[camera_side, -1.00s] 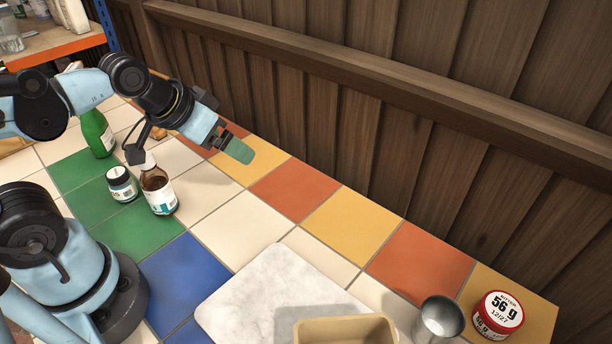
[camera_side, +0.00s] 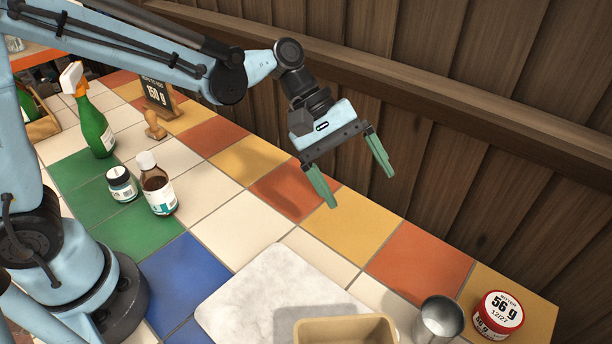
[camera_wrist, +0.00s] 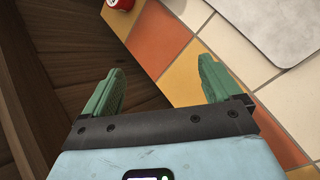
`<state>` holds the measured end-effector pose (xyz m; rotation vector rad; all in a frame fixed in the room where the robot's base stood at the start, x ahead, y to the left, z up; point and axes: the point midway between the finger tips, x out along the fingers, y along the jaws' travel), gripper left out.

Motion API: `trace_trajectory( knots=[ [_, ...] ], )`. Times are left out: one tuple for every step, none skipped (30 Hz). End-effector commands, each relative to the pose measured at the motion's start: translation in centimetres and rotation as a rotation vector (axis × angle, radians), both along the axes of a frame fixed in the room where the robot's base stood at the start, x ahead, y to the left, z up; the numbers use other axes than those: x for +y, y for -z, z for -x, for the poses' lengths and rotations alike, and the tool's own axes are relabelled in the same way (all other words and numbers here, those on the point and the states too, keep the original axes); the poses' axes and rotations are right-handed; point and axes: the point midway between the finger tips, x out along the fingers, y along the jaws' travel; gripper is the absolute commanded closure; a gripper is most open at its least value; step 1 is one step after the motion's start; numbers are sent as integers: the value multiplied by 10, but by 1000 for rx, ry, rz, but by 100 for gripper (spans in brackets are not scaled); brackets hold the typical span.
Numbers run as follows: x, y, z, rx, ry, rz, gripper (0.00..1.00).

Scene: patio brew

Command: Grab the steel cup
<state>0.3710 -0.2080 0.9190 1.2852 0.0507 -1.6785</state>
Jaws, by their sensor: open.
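The steel cup (camera_side: 438,320) stands upright at the lower right of the side view, between the tan box and the red tin. I do not see the cup in the wrist view. My gripper (camera_side: 359,189) is open and empty, with its green fingers spread apart, above the orange and yellow tiles near the wooden wall. It is up and to the left of the cup, well apart from it. In the wrist view my gripper (camera_wrist: 157,92) shows both fingers with nothing between them.
A red tin (camera_side: 497,314) stands just right of the cup; its edge shows in the wrist view (camera_wrist: 121,4). The wooden wall (camera_side: 470,150) runs behind. Bottles stand at left.

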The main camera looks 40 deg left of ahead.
Motion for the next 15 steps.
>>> trace_trajectory(
  knots=[
    [-15, 5, -3, 67, -7, 39, 8],
    [-23, 8, -4, 110, -13, 61, 8],
    [-33, 12, -5, 166, -21, 89, 8],
    [-40, 15, -5, 211, -24, 108, 8],
    [-48, 18, -5, 254, -28, 126, 8],
    [-57, 23, -4, 313, -32, 150, 8],
    [-64, 26, -4, 357, -33, 165, 8],
    [-71, 30, -3, 401, -34, 180, 8],
    [-79, 35, -1, 460, -35, 197, 8],
    [-85, 38, 0, 503, -35, 209, 8],
    [-90, 42, 2, 544, -32, 220, 8],
    [-97, 46, 4, 594, -30, 231, 8],
    [-101, 50, 6, 629, -28, 236, 8],
    [-104, 53, 7, 662, -28, 242, 8],
    [-108, 56, 10, 701, -24, 248, 8]
  ],
)
